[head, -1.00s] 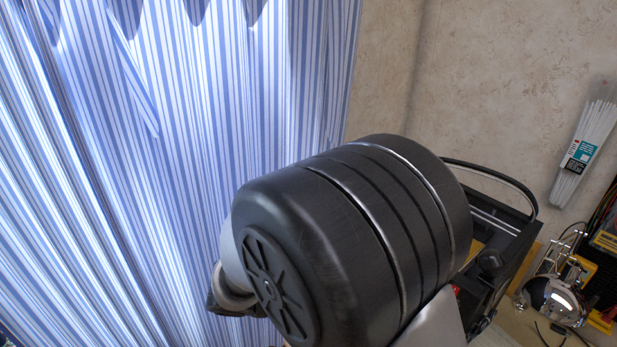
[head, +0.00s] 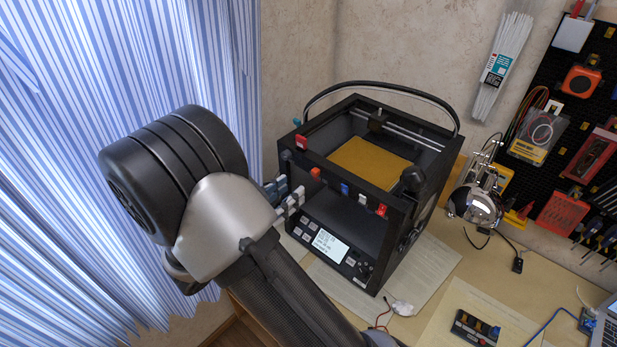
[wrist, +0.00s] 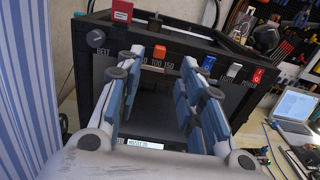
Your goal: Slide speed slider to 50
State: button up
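The speed slider is the orange knob (wrist: 159,52) on the upper front bar of the black printer (head: 388,235); it also shows in the head view (head: 315,174). In the wrist view it appears above the printed 100 and 150. The left finger partly covers the scale further left, where only a 0 shows. My gripper (wrist: 160,68) is open and empty, its two fingers appearing either side of the slider. In the head view my gripper (head: 283,195) is close to the printer's front left; whether it touches is unclear.
Right of the slider are blue (wrist: 209,65), white (wrist: 234,71) and red (wrist: 257,76) switches. A round BELT knob (wrist: 97,39) and a red block (wrist: 122,11) are to its left. A lamp (head: 475,205) stands right of the printer. A striped curtain (head: 60,200) hangs left.

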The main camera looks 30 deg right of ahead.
aim_at(313, 173)
jog(key=x, duration=0.8)
jog(key=shift+b, duration=0.3)
grip_shut()
dwell(0.3)
